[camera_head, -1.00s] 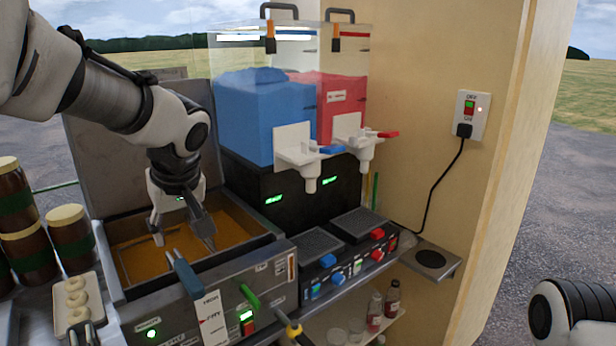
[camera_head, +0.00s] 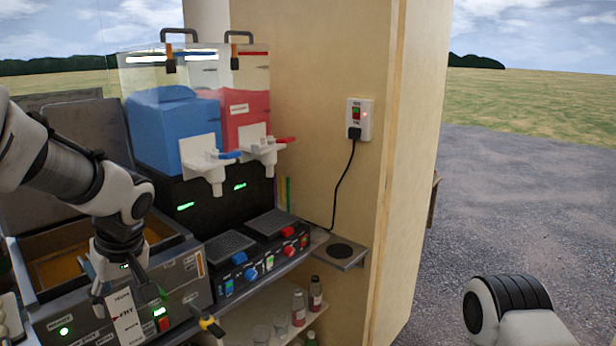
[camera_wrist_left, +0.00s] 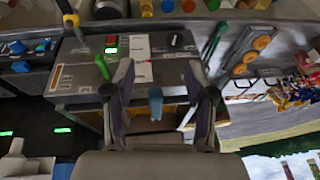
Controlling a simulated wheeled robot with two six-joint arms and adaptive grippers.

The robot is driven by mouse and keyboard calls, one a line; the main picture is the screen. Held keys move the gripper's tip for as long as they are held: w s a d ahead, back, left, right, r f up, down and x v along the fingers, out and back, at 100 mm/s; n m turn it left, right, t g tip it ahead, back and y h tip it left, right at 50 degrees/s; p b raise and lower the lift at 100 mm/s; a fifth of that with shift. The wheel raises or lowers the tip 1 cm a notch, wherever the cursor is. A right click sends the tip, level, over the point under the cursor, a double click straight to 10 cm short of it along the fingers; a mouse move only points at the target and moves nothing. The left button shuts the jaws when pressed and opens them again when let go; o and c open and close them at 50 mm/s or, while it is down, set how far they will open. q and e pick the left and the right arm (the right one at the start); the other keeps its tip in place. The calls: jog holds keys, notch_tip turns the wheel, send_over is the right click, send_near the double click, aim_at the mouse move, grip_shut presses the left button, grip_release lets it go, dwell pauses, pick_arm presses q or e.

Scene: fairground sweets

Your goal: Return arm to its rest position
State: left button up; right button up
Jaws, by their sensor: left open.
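My left arm comes in from the left in the head view. My left gripper (camera_head: 124,290) points down at the front of the fryer (camera_head: 185,277), over its front panel edge. In the left wrist view the two fingers of my left gripper (camera_wrist_left: 162,98) stand apart. A blue handle (camera_wrist_left: 155,103) shows between them, and the fryer's panel with its green light lies beyond. My right gripper is out of view. Only a rounded link of my right arm shows at the lower right of the head view.
A switched socket (camera_head: 359,118) is on the wall. Bottles (camera_head: 299,307) stand on a low shelf. In the wrist view, ring-shaped doughnuts (camera_wrist_left: 261,42) lie on a tray.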

pick_arm(q)
jog(key=s+d+f+g, duration=0.15)
jog(key=s+f, duration=0.25)
jog(key=f, duration=0.4)
jog(key=s+f+m+g+h, duration=0.15)
jog(key=s+f, duration=0.25)
jog(key=f, duration=0.5)
jog(key=s+d+f+n+g, duration=0.1)
jog(key=s+f+g, duration=0.2)
jog(key=s+f, duration=0.35)
jog(key=s+d+f+m+h, duration=0.1)
jog(key=s+d+f+m, duration=0.1)
jog(key=s+f, duration=0.7)
jog(key=s+d+f+m+h, duration=0.2)
jog(key=s+f+m, duration=0.1)
jog(key=s+f, duration=0.55)
jog(key=w+m+t, duration=0.2)
jog(key=w+t, duration=0.1)
jog(key=w+m+t+y, duration=0.1)
jog(key=w, duration=0.1)
jog(key=shift+w+a+f+m+t, duration=0.1)
jog(key=shift+w+a+m+t, duration=0.2)
jog(key=shift+t, duration=0.1)
